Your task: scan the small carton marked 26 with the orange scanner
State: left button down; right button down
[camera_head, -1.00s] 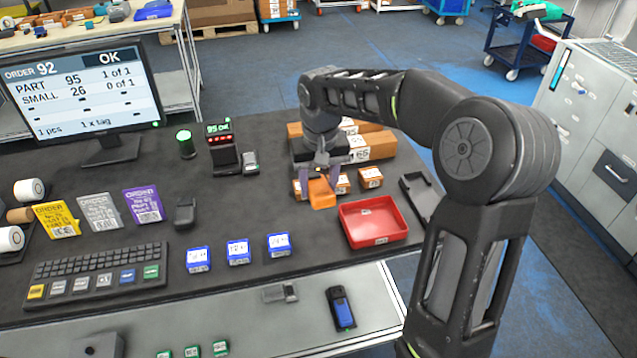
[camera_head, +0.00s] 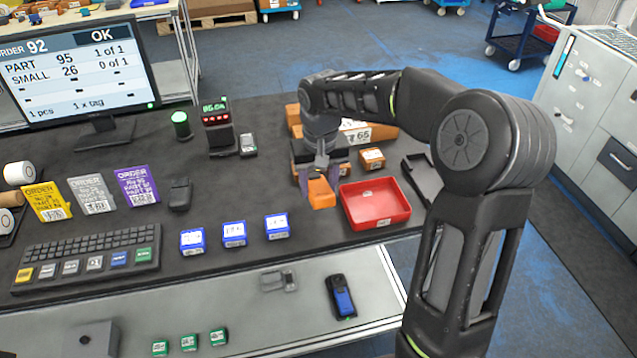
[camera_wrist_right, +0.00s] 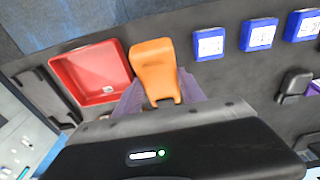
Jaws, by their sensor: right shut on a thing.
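My right gripper (camera_head: 318,184) is shut on the orange scanner (camera_head: 321,194), over the table just left of the red tray. The scanner also fills the middle of the right wrist view (camera_wrist_right: 155,70), between the purple fingers. Small cartons stand behind the gripper; one small carton (camera_head: 372,158) shows clear to its right, and others are mostly hidden by the gripper. I cannot read the number 26 on any of them. The monitor (camera_head: 75,75) reads part 95 1 of 1 and small 26 0 of 1. My left gripper is not in view.
A red tray (camera_head: 374,222) is right of the scanner, with a dark tray (camera_head: 418,170) beyond it. Larger cartons (camera_head: 356,133) stand behind. Blue boxes (camera_head: 234,233) and a keyboard (camera_head: 85,262) are at the left. Dark table is bare between the blue boxes and gripper.

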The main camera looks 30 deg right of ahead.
aim_at(318, 186)
jog(key=shift+r, duration=0.1)
notch_tip(318, 186, up, 7)
jog(key=p, duration=0.5)
jog(key=shift+r+p, duration=0.2)
jog(key=shift+p, duration=0.15)
notch_tip(318, 186, up, 4)
jog(key=shift+r, duration=0.25)
